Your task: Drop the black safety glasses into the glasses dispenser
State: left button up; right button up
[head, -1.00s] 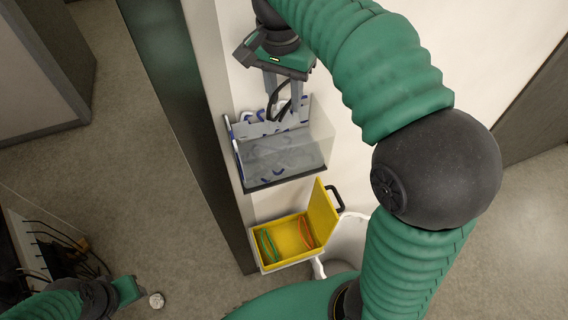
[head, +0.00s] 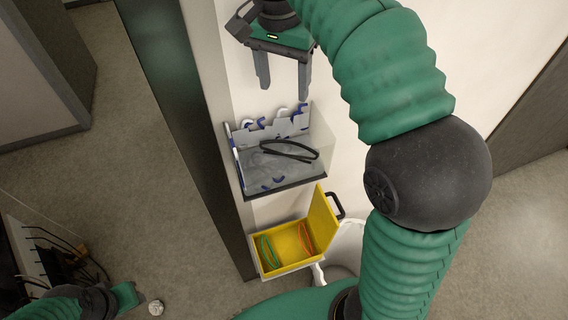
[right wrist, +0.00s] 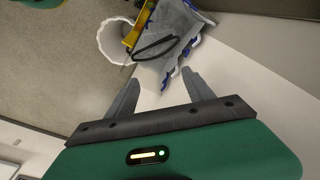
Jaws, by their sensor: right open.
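The black safety glasses (head: 290,150) lie in the upper part of the clear-walled glasses dispenser (head: 285,183) on the wall. They also show in the right wrist view (right wrist: 155,46), over the dispenser's grey surface. My right gripper (head: 283,92) is open and empty, above the dispenser and apart from the glasses. In the right wrist view its two fingers (right wrist: 163,82) are spread with nothing between them. My left arm shows at the lower left of the head view, but its gripper fingers cannot be made out.
A yellow open box (head: 285,262) with green and orange glasses is below the dispenser. A white bin (head: 345,250) stands beside it. A dark post (head: 185,130) runs left of the dispenser. Cables (head: 65,255) hang at the lower left.

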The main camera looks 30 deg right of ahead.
notch_tip(320, 180, up, 11)
jog(key=a+p, duration=0.1)
jog(key=p, duration=0.2)
jog(key=shift+s, duration=0.4)
jog(key=shift+s, duration=0.1)
